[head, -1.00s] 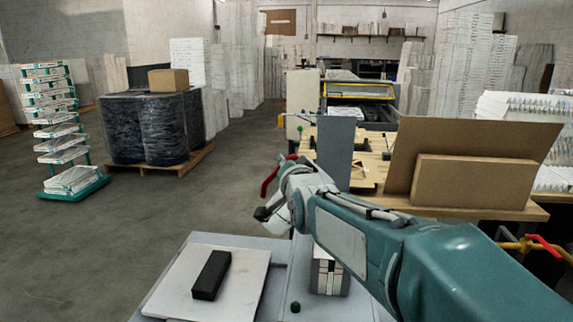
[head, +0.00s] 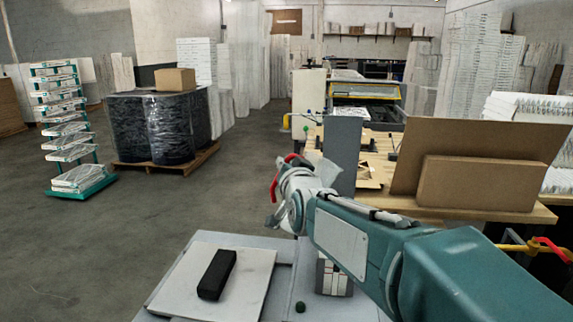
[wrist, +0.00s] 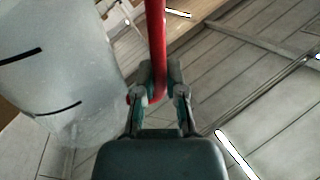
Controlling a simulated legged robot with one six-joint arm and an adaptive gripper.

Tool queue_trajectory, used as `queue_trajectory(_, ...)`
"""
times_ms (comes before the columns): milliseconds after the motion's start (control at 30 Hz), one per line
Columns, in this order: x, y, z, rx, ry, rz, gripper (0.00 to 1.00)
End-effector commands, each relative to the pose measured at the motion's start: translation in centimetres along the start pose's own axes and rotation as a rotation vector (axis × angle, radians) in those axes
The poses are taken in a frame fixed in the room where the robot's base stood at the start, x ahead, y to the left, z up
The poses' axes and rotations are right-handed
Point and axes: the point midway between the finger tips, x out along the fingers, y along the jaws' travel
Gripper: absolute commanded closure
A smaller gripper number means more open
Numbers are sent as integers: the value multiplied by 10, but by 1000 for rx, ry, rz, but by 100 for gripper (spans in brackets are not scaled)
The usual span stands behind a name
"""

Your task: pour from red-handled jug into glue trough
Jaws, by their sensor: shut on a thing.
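The red handle of the jug (wrist: 156,45) runs between my gripper's fingers (wrist: 159,92) in the wrist view. My gripper is shut on this handle. The jug's body (wrist: 60,85) is cloudy and translucent with black marks, and fills the left of the wrist view, tilted in that picture. Most of the jug is hidden behind my wrist there. I cannot pick out the glue trough in either view.
A wooden bench (head: 470,212) at the right carries an upright grey panel (head: 341,155) close to my wrist and a cardboard box (head: 478,184). A teal rack (head: 82,187) and a wrapped pallet load (head: 165,128) stand at the left. Floor between is clear.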

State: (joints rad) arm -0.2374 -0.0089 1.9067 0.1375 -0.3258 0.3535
Motion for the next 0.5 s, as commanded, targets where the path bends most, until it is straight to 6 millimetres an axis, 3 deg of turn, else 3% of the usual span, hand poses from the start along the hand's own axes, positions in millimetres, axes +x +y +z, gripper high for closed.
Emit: queue_trajectory(500,0,1,4,-96,2,-1,100)
